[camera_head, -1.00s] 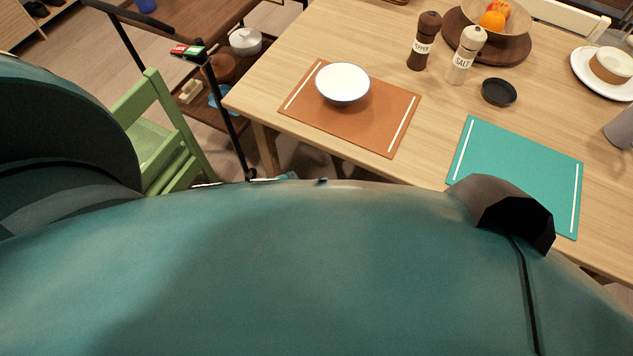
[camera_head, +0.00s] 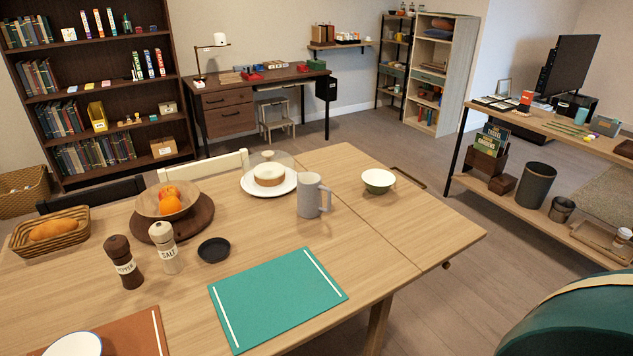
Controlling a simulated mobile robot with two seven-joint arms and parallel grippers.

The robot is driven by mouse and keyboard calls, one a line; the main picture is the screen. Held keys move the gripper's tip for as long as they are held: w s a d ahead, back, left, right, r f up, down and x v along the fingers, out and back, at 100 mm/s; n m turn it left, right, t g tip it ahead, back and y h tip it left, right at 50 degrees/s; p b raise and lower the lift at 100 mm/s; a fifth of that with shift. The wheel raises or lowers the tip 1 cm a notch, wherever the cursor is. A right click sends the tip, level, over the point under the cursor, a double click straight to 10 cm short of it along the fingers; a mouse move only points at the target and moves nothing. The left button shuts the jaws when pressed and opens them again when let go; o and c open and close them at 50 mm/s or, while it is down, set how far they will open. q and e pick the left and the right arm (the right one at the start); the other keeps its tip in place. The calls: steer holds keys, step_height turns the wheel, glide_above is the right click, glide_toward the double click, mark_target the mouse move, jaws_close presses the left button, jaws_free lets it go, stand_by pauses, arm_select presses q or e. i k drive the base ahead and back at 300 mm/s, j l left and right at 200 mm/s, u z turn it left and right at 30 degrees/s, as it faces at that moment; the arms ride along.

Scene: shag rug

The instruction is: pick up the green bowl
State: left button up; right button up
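The green bowl (camera_head: 378,184) stands upright on the right part of the wooden table (camera_head: 420,226), near its far right edge. Its outside is green and its inside is pale, and nothing covers it. A grey mug (camera_head: 311,196) stands to its left. Neither of my grippers is in view. A teal and dark rounded shape, part of my own body, fills the bottom right corner.
On the table are a teal placemat (camera_head: 275,295), a cake under a glass dome (camera_head: 269,174), a fruit bowl (camera_head: 167,200), salt (camera_head: 164,248) and pepper (camera_head: 123,263) mills, a black dish (camera_head: 214,250) and a bread basket (camera_head: 50,232). Floor (camera_head: 475,262) is clear right of the table.

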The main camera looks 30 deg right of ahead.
mark_target(377, 181)
steer(key=z, duration=1.35)
steer(key=u, duration=0.45)
steer(key=i+l+u, duration=0.25)
steer(key=l+u, duration=0.2)
steer(key=l, duration=0.15)
steer(key=i+l+u, duration=0.1)
steer(key=l+u, duration=0.15)
steer(key=l, duration=0.15)
steer(key=i+l+u, duration=0.15)
steer(key=l, duration=0.55)
steer(key=l+u, duration=0.1)
steer(key=l, duration=0.55)
steer(key=i+l+u, duration=0.15)
steer(key=l, duration=1.6)
steer(key=i+l, duration=0.15)
steer(key=l, duration=0.8)
